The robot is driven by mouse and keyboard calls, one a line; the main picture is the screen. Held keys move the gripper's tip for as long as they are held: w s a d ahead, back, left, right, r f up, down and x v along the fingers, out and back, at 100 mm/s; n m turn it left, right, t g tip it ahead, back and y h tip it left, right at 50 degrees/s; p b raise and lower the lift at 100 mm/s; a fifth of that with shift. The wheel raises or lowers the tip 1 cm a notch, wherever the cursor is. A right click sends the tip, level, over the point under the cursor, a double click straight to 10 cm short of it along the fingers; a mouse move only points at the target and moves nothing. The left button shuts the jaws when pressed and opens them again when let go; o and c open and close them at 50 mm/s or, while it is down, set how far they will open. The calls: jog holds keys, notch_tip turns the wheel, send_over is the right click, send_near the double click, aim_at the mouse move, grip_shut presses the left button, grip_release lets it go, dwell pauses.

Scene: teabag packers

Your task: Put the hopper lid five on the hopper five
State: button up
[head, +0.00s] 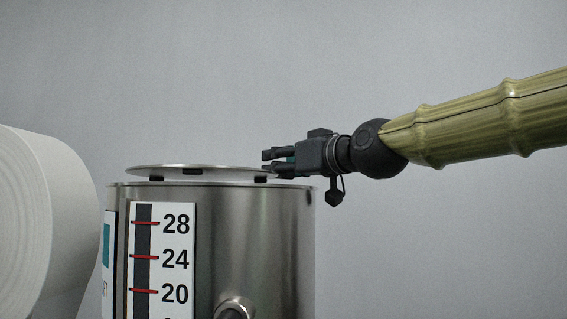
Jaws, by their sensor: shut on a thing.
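The hopper lid five (190,171) is a thin, round metal disc with small dark blocks under its rim. It sits just above the top of a steel cylinder, the hopper five (255,240), and is tilted slightly. A narrow gap shows between the lid and the hopper rim; whether the blocks touch the rim I cannot tell. My gripper (275,160) comes in from the right, roughly level, and is shut on the lid's right edge. The hopper's inside is hidden, and no number five is visible on it.
A scale label (175,260) with red marks and the numbers 28, 24 and 20 is on the hopper's front. A round metal fitting (235,307) juts out below. A large white roll (40,220) stands close at the left. The space above is clear.

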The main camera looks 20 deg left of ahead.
jog(key=shift+f+b, duration=0.4)
jog(key=shift+f, duration=0.05)
dwell(0.4)
jog(key=o, duration=1.4)
jog(key=shift+o, duration=0.2)
jog(key=shift+f, duration=0.1)
jog(key=shift+d, duration=0.1)
jog(key=v, duration=1.2)
jog(key=shift+s, duration=0.1)
